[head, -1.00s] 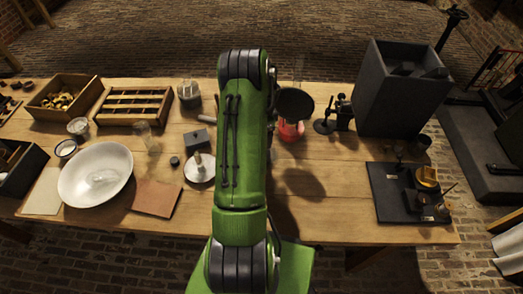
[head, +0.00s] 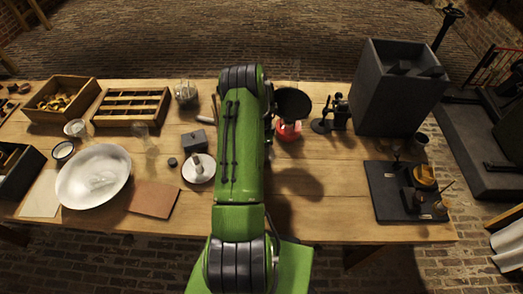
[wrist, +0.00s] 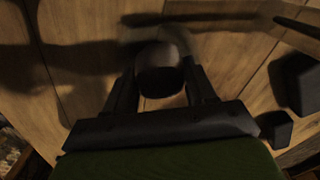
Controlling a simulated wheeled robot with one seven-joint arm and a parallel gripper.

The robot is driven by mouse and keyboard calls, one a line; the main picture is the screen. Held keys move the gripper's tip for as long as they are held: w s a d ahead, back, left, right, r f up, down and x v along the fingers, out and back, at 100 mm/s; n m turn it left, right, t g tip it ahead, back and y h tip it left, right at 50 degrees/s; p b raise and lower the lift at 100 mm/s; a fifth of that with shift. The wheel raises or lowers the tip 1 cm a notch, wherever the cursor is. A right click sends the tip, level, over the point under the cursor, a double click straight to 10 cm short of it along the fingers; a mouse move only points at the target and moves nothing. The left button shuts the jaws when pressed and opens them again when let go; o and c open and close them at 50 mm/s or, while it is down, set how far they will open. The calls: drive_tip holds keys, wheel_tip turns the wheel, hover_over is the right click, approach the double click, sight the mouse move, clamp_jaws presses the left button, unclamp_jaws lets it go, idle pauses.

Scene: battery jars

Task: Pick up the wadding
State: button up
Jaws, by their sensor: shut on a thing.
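In the wrist view my gripper (wrist: 161,78) is shut on a rounded grey thing (wrist: 163,50) with a dark near face. The thing sits between the two fingers, over the wooden table. The picture is too dark to tell whether it is the wadding. In the head view my green arm hides the gripper and what it holds. A pale, see-through lump (head: 103,181) lies in the white bowl (head: 75,195) at the left; I cannot tell what it is.
A tall dark box (head: 385,100) and a black stand board (head: 390,205) are at the right. A slotted wooden rack (head: 132,120) and small jars are left. The front right-centre table is clear.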

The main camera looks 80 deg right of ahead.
drive_tip(key=shift+c, duration=0.9)
wheel_tip(320, 180, up, 10)
drive_tip(key=shift+r, duration=0.1)
drive_tip(key=o, duration=0.4)
drive_tip(key=shift+c, duration=1.3)
